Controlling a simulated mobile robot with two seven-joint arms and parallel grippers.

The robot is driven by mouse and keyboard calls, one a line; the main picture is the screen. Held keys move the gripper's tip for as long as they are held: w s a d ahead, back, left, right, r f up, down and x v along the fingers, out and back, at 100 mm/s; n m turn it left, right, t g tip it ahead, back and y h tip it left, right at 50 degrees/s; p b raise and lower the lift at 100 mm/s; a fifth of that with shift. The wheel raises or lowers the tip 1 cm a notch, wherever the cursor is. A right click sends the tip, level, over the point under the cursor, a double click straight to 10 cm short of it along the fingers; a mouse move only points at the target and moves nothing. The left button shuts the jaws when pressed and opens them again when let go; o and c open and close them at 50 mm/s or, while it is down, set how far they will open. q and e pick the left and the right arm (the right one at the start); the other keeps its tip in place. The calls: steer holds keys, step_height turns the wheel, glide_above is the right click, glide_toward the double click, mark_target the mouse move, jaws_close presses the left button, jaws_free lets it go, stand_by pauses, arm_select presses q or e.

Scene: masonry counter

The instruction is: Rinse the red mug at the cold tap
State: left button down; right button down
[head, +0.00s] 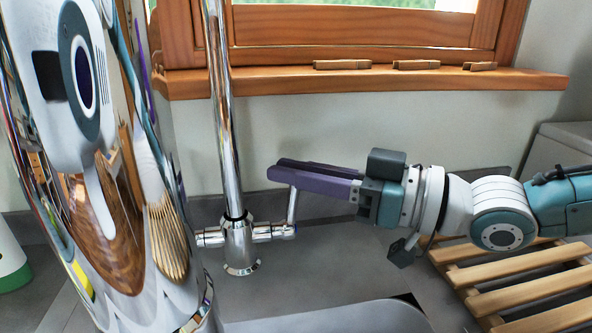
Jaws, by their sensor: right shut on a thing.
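The chrome tap (238,246) stands on the grey counter behind the sink, its tall pipe rising out of the top of the view. On its right side is the cold tap lever (292,208), upright, with a small blue mark at its base. My right gripper (279,174), with purple fingers, comes in from the right and is shut on the top of this lever; the fingers hide the lever's upper end. The red mug is not in view. My left gripper is not in view.
A large mirror-like metal cylinder (150,225) fills the left side and hides part of the tap's left side. The sink rim (330,318) shows at the bottom. A slatted wooden rack (515,265) lies at right. A wooden window sill (370,82) runs behind.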

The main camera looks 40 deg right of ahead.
stand_by(0.6)
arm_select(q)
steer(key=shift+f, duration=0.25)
arm_select(e)
steer(key=s+n, duration=0.1)
steer(key=s+a+n+t+y, duration=0.1)
steer(key=n, duration=0.1)
steer(key=shift+a+f, duration=0.1)
steer(key=shift+f, duration=0.1)
steer(key=c, duration=0.9)
jaws_free()
steer(key=shift+o, duration=0.2)
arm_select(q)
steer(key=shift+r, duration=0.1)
arm_select(e)
steer(key=shift+w+r, duration=0.1)
